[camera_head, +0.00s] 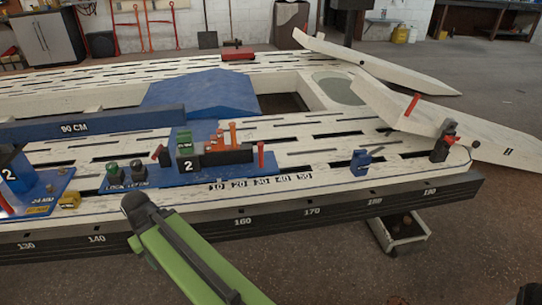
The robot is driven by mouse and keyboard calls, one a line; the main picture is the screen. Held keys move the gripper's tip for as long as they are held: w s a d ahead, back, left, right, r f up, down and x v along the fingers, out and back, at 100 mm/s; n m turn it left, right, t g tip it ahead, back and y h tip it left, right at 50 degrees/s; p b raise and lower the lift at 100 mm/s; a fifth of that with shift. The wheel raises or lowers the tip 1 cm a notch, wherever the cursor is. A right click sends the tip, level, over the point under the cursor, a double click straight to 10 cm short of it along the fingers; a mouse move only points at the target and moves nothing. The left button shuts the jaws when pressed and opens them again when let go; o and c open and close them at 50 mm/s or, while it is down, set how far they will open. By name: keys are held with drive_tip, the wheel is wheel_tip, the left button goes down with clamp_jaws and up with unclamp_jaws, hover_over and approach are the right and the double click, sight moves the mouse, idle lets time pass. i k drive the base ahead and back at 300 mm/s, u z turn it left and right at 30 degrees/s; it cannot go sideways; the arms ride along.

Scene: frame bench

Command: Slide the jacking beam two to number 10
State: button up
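The dark block marked "2" (190,163), which looks like jacking beam two, lies on the white slotted bench, with a dark bar (232,157) extending right. The bar's right end is near 30 to 40; I cannot tell which number the beam indicates. My green and dark arm crosses the bottom; my gripper is not visible.
Green and black knobs (112,169) stand left of the beam on a blue plate. A red post (261,153) stands close to its right end. A blue clamp (360,162) stands farther right. Another blue unit marked "2" (12,172) is at far left. The bench's front edge (300,213) is near my arm.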

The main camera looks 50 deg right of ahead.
sight(208, 97)
drive_tip(key=i, duration=1)
drive_tip(key=z, duration=0.05)
